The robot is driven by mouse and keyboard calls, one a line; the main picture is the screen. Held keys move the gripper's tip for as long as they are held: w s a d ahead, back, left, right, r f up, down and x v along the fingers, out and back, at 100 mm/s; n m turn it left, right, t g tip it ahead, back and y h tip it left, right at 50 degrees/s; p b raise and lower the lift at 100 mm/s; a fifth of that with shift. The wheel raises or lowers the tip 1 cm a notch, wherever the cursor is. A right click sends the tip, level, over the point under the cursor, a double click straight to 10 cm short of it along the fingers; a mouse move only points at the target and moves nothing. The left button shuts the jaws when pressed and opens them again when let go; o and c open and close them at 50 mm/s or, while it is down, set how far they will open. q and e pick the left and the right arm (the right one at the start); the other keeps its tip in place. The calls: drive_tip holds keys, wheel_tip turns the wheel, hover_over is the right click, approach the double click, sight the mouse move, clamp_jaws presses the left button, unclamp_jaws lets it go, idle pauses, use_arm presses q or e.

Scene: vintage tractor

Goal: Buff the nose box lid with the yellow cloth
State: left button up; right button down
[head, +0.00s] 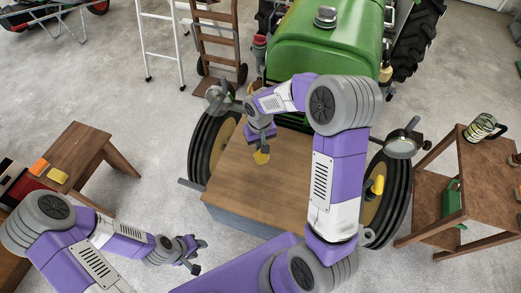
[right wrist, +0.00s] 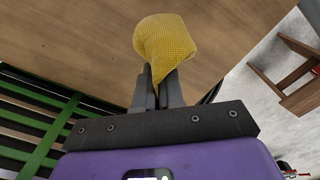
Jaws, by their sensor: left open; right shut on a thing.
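The nose box (head: 240,222) stands at the front of the green tractor, with a flat brown wooden lid (head: 225,190). My right gripper (head: 261,146) points down over the lid's far left part and is shut on the yellow cloth (head: 261,158). In the right wrist view the bunched cloth (right wrist: 165,42) sits at the fingertips (right wrist: 156,85), with the lid (right wrist: 90,40) behind it. I cannot tell whether the cloth touches the lid. My left gripper (head: 192,256) is open and empty, left of the box and apart from it.
The tractor's green hood (head: 325,50) rises behind the box, with a lamp (head: 220,98) at left and another (head: 400,146) at right. A wooden bench (head: 85,150) stands left. My right arm crosses over the lid.

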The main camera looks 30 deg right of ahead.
wheel_tip(320, 180, up, 4)
drive_tip(key=shift+w+f+p, duration=0.15)
drive_tip(key=shift+p, duration=0.95)
